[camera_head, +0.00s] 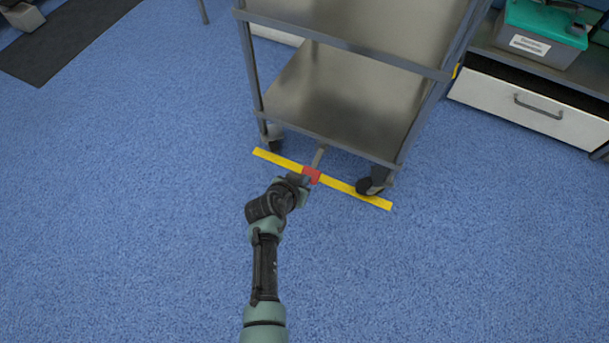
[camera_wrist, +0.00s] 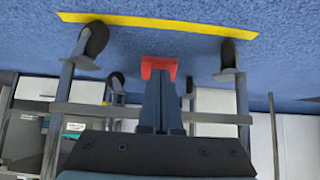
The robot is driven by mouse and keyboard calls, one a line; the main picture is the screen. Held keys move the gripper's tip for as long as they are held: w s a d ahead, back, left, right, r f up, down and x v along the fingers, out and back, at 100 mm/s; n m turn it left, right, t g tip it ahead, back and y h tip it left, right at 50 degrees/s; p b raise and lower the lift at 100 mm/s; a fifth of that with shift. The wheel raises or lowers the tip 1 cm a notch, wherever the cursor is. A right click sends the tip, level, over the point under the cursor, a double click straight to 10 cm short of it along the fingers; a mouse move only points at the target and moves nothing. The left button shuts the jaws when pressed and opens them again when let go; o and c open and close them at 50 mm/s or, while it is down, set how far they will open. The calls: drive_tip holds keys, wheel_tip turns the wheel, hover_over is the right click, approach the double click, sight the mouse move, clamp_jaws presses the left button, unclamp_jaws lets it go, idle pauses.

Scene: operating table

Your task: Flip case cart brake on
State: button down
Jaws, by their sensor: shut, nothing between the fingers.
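The case cart (camera_head: 345,100) is a grey metal trolley with shelves, standing on dark castors. Its red brake pedal (camera_head: 311,174) sticks out low at the near side on a short grey lever (camera_head: 318,157). My gripper (camera_head: 300,181) is at the pedal's near left side, close to the floor. In the wrist view the red pedal (camera_wrist: 159,64) lies just beyond the fingertips of my gripper (camera_wrist: 161,80). The fingers are shut together with nothing between them. I cannot tell whether they touch the pedal. The fingers hide part of the pedal and lever.
A white drawer unit (camera_head: 530,108) with a green-lidded box (camera_head: 541,35) stands at the right.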

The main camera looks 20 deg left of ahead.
drive_tip(key=shift+p, duration=0.3)
drive_tip(key=shift+r, duration=0.2)
drive_tip(key=shift+r+p, duration=0.65)
drive_tip(key=shift+p, duration=0.05)
